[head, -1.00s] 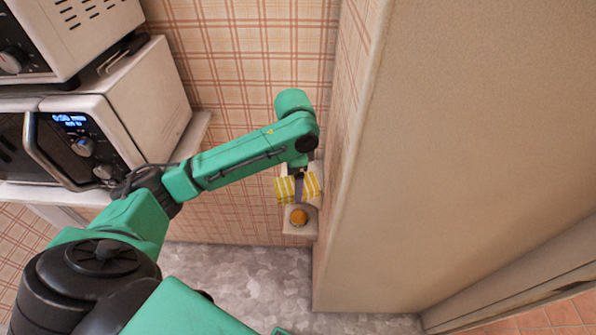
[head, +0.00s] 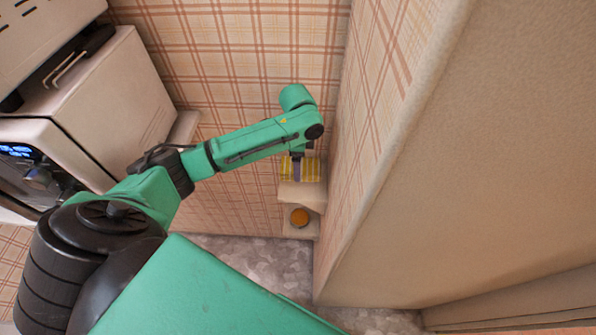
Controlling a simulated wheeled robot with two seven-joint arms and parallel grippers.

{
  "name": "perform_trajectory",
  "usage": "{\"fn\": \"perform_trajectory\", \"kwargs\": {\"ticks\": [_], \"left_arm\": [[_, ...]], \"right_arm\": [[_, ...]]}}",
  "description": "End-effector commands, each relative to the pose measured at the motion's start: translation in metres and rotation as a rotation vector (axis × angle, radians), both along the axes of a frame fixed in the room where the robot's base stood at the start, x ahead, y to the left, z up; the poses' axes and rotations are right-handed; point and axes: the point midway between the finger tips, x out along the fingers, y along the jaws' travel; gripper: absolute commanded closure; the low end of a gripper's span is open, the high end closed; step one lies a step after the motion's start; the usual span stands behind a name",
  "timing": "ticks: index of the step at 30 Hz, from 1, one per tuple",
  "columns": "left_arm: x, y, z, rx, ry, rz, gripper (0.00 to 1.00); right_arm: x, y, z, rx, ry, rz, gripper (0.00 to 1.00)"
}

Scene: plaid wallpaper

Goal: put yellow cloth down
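A yellow-and-white striped cloth (head: 313,170) is at the small corner shelf, at the upper level. My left gripper (head: 297,178) points down at the cloth and overlaps it in the picture. The fingers are seen edge-on and are small, so I cannot tell whether they are open or shut on the cloth. I cannot tell whether the cloth fully rests on the shelf. My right gripper is out of view.
The white corner shelf (head: 302,194) has an orange round object (head: 299,217) on its lower level. A large beige panel (head: 470,170) stands close on the right. White appliances (head: 110,110) stand on a ledge at the left. The grey floor (head: 250,262) shows below.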

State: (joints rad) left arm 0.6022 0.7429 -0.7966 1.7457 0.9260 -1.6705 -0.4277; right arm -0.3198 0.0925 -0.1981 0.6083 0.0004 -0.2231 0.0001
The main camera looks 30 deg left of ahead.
Motion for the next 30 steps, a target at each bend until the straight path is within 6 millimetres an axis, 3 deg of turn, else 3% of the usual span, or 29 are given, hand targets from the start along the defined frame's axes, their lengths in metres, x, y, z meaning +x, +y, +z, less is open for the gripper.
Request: {"fn": "perform_trajectory", "kwargs": {"ticks": [6, 9, 17, 18, 19, 26, 30], "left_arm": [[0.000, -0.001, -0.039, 0.000, 0.002, 0.000, 0.63], [0.000, 0.000, -0.051, 0.000, 0.000, 0.000, 0.63], [0.000, 0.000, -0.053, 0.000, -0.001, 0.000, 0.63], [0.000, 0.000, -0.054, 0.000, -0.001, 0.000, 0.15], [0.000, 0.000, -0.053, 0.001, -0.002, 0.000, 0.03], [0.000, 0.000, -0.053, 0.000, -0.001, 0.000, 0.00], [0.001, 0.000, -0.040, -0.001, -0.004, 0.000, 0.00]], "right_arm": [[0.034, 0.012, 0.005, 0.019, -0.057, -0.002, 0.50], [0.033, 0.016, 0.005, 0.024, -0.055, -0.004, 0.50], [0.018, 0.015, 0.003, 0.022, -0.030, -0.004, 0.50], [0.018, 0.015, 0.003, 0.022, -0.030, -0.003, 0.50], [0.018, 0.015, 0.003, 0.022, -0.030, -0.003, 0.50], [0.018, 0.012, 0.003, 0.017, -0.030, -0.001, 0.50], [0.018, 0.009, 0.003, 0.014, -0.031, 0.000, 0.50]]}}
